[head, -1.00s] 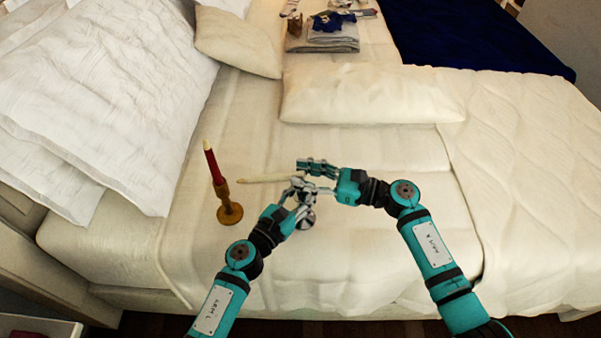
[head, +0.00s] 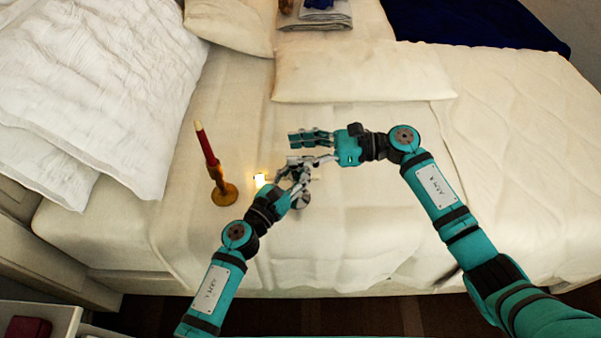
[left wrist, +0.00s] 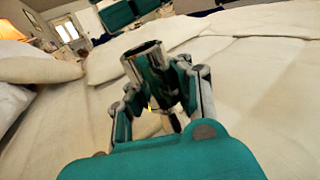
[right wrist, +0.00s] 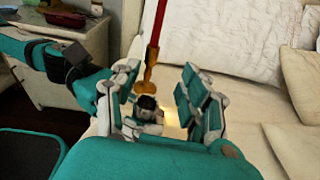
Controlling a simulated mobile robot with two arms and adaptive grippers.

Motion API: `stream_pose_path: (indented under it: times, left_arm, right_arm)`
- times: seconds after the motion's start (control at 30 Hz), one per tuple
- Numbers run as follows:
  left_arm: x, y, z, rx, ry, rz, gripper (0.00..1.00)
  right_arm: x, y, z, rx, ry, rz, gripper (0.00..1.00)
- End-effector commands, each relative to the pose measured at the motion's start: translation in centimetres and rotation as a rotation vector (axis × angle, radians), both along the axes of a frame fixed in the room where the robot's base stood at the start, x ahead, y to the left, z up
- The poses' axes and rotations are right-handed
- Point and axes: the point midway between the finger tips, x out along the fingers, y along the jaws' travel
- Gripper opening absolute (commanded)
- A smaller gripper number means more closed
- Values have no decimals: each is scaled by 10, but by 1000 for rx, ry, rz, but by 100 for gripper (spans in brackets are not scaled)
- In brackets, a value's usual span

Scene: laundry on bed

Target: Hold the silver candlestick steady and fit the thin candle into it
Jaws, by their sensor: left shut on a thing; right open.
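The silver candlestick's round base (head: 301,201) shows beside my left gripper (head: 291,180). In the left wrist view its cylindrical silver cup (left wrist: 146,64) tilts up between the fingers of my left gripper (left wrist: 156,90), which is shut on it. The cup's rim shows no candle standing out of it. My right gripper (head: 304,149) is open just above the candlestick. In the right wrist view the cup's dark mouth (right wrist: 146,102) lies between its spread fingers (right wrist: 158,98). I cannot make out the thin cream candle in any view now.
A gold candlestick (head: 222,190) with a red candle (head: 204,143) stands on the bed to the left. A small yellow-white glow (head: 260,180) shows beside my left gripper; I cannot tell its source. A long pillow (head: 360,73) lies behind; bare sheet is to the right.

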Motion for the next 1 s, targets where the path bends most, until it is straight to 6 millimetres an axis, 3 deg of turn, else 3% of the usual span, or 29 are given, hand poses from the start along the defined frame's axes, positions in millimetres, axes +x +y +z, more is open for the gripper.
stream_pose_path:
  times: [0.03, 0.1, 0.2, 0.27, 0.4, 0.6, 0.77, 1.0]
  left_arm:
    - [0, 0, 1, -1, -1, 0, 0]
    - [0, 0, 1, -1, -1, 0, 0]
    - [0, 0, 0, 0, 0, 1, 0]
    - [0, 0, 0, 0, 0, 1, 0]
    - [0, 0, 0, 0, 0, 1, 0]
    - [0, 0, 0, 0, 0, 0, 0]
    - [0, 0, 0, -1, 1, 0, 0]
    - [0, 0, 0, -1, 1, 0, 0]
  right_arm:
    - [1, 33, 1, -65, 20, 78, 44]
    - [-6, 70, -10, -200, 59, 181, 44]
    - [-13, 105, -31, -450, 96, 291, 44]
    - [-12, 115, -42, -621, 102, 326, 44]
    - [7, 107, -54, -1003, 84, 304, 44]
    - [45, 78, -41, -1350, 36, 164, 44]
    - [56, 68, -42, -1438, 22, 108, 44]
    - [55, 69, -83, -1439, 24, 109, 44]
